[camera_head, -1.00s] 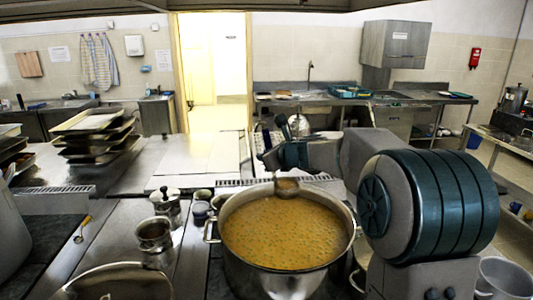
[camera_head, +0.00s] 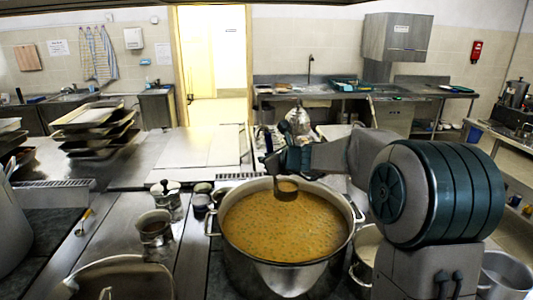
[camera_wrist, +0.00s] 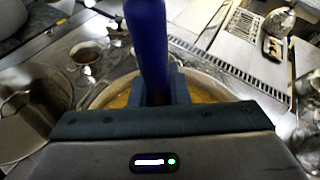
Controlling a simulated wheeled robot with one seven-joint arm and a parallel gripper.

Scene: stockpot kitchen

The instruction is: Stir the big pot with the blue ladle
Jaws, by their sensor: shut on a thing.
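The big pot (camera_head: 232,262) stands on the stove, full of orange-brown soup (camera_head: 283,232) with green bits. It also shows behind my gripper in the wrist view (camera_wrist: 100,97). My gripper (camera_head: 274,161) is above the pot's far side, shut on the blue ladle. The ladle's thick blue handle (camera_wrist: 148,40) rises between the fingers in the wrist view. The ladle's bowl (camera_head: 287,188) is inside the far rim, over the far part of the soup. I cannot tell whether it dips into the soup. My gripper hides the ladle's middle in the wrist view.
Small metal pots (camera_head: 153,228) and jars stand left of the big pot. A lidded pan (camera_head: 120,275) is at front left. Another pot (camera_head: 367,245) is close on the right, under my arm. Stacked trays (camera_head: 95,125) stand at back left. The counter (camera_head: 195,150) behind is partly clear.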

